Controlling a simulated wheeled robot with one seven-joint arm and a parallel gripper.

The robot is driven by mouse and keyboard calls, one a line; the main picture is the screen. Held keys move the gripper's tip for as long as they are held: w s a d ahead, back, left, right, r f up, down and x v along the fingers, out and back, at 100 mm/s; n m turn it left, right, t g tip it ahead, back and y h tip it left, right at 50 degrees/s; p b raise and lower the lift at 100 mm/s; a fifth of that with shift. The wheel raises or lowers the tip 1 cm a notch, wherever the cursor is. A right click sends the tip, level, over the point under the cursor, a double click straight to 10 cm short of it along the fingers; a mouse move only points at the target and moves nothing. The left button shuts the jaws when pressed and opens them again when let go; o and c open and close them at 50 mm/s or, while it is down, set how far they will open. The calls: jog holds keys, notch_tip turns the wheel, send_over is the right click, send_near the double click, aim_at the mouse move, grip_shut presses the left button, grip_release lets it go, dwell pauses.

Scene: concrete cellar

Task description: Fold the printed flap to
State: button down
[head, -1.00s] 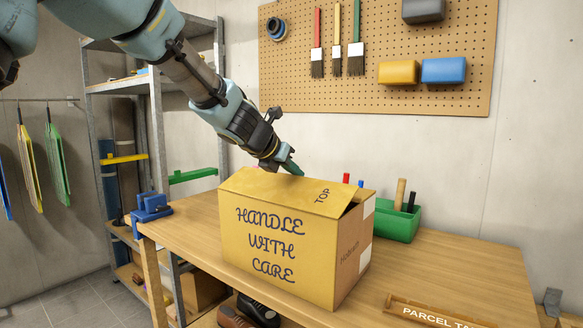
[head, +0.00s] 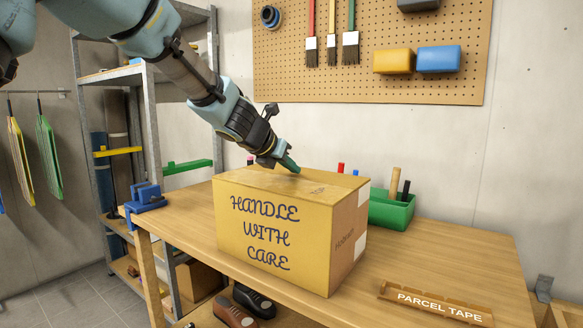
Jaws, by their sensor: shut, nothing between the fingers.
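A yellow-brown cardboard box (head: 335,265) stands on the workbench with "HANDLE WITH CARE" printed on its front. Its printed flap (head: 270,184) lies about level across the top, and its lettering looks strongly foreshortened near the right end. My gripper (head: 290,165) is at the top of the box, its green fingers shut and empty. The fingertips are at or just above the flap's far part; I cannot tell whether they touch it. The far side of the box top is partly hidden by my gripper.
A green bin (head: 392,212) with handled tools stands behind the box at right. A parcel tape holder (head: 435,302) lies at the bench's front right. A blue vise-like tool (head: 146,197) sits at the left corner.

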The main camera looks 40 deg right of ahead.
aim_at(288, 179)
jog(key=shift+a, duration=0.1)
dwell(0.3)
jog(key=shift+s+a+r, duration=0.15)
jog(key=shift+a+r, duration=0.15)
jog(key=shift+a, duration=0.35)
jog(key=shift+r+p, duration=0.55)
notch_tip(288, 179, up, 13)
jog(key=p, duration=0.8)
jog(key=shift+f, duration=0.15)
